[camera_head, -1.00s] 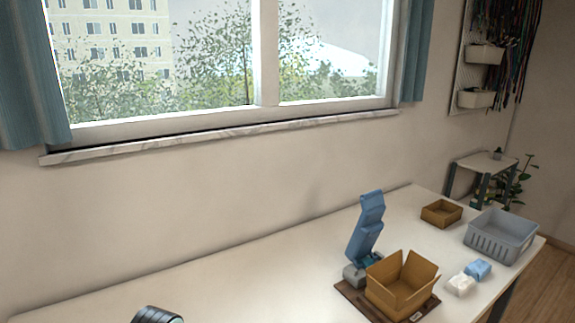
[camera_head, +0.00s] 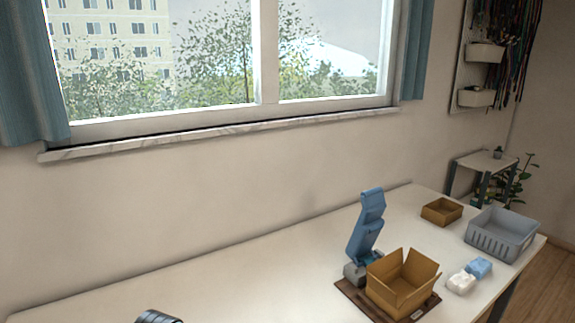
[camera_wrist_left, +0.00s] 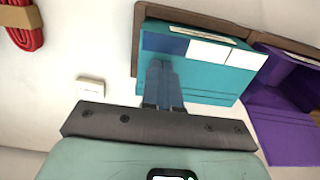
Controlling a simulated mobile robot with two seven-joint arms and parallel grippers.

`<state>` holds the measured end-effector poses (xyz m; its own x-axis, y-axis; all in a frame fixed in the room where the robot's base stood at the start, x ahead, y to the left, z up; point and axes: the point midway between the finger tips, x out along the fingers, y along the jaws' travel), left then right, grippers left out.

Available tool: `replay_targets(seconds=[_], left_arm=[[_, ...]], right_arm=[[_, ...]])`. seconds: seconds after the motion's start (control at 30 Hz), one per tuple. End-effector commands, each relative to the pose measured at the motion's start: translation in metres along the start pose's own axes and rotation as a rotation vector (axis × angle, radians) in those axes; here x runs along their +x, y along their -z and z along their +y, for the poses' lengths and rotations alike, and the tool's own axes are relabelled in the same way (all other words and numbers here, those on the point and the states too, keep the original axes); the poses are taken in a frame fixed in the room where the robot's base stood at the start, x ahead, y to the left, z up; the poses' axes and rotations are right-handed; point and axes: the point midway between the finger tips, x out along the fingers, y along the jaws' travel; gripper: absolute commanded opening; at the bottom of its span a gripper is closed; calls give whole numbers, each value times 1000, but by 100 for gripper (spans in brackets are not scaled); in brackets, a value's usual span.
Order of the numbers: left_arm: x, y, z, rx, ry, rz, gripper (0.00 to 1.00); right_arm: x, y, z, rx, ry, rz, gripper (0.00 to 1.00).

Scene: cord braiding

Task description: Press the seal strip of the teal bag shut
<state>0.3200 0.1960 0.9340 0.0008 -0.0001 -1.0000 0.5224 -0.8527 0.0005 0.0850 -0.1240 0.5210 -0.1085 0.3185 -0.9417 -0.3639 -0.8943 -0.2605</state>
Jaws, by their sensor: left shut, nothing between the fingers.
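In the left wrist view the teal bag (camera_wrist_left: 222,80) lies at the top middle, with a blue and white band (camera_wrist_left: 207,52) across its upper part. I cannot tell whether that band is the seal strip. My left gripper (camera_wrist_left: 160,66) is shut and empty. Its fingertips overlap the teal face just below the blue part of the band. Whether they touch the bag cannot be told. The fingers hide part of the teal face. The teal bag is not recognisable in the head view. My right gripper is in neither view.
A purple bag (camera_wrist_left: 280,130) is right of the teal one. A red cord coil (camera_wrist_left: 27,38) and a small white block (camera_wrist_left: 90,87) lie left. On the head view's table are an open cardboard box (camera_head: 400,285), a blue upright device (camera_head: 366,230) and a grey basket (camera_head: 502,235).

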Motion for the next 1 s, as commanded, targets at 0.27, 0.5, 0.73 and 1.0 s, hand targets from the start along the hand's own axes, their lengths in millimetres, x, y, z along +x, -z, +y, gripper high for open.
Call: replay_targets(seconds=[0.27, 0.5, 0.73, 1.0], left_arm=[[0, 0, 0, 0, 1, -1, 0], [-2, 0, 0, 0, 1, -1, 0], [-12, 0, 0, 0, 1, 0, 0], [-12, 0, -9, -3, 1, -1, 0]], right_arm=[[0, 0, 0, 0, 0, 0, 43], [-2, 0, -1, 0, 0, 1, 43], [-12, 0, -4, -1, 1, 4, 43], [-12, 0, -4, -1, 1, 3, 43]])
